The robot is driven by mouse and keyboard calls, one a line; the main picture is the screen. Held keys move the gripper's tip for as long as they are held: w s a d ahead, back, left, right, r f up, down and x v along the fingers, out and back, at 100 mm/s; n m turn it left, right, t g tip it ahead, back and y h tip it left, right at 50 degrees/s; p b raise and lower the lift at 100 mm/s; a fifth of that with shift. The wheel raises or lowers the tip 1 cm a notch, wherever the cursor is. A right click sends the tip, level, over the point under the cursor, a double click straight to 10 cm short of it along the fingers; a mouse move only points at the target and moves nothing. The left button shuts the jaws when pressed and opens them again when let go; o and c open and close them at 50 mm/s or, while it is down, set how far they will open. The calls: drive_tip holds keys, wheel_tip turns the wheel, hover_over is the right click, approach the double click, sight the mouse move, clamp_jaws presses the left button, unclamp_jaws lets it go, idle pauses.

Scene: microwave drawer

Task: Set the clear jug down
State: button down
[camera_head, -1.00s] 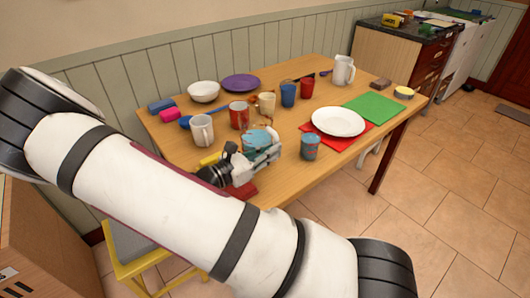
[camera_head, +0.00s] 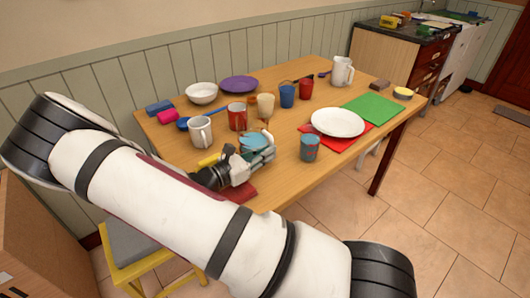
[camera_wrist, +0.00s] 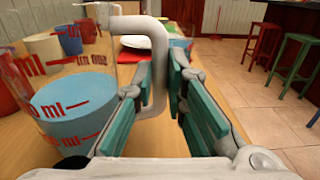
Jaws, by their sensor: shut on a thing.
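The clear jug has red ml markings and a light blue layer inside; it fills the left of the wrist view (camera_wrist: 75,108). Its pale curved handle (camera_wrist: 158,65) passes between the teal pads of my gripper (camera_wrist: 160,95), which is shut on it. In the head view the jug (camera_head: 253,141) is upright at the near side of the wooden table (camera_head: 290,185), with my gripper (camera_head: 262,158) at its near right side. I cannot tell whether its base touches the table.
A red mug (camera_head: 237,117) and a white mug (camera_head: 200,132) stand left of the jug. The table's near edge is close.

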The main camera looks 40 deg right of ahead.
drive_tip(key=shift+f, duration=0.1)
drive_tip(key=c, duration=1.6)
unclamp_jaws()
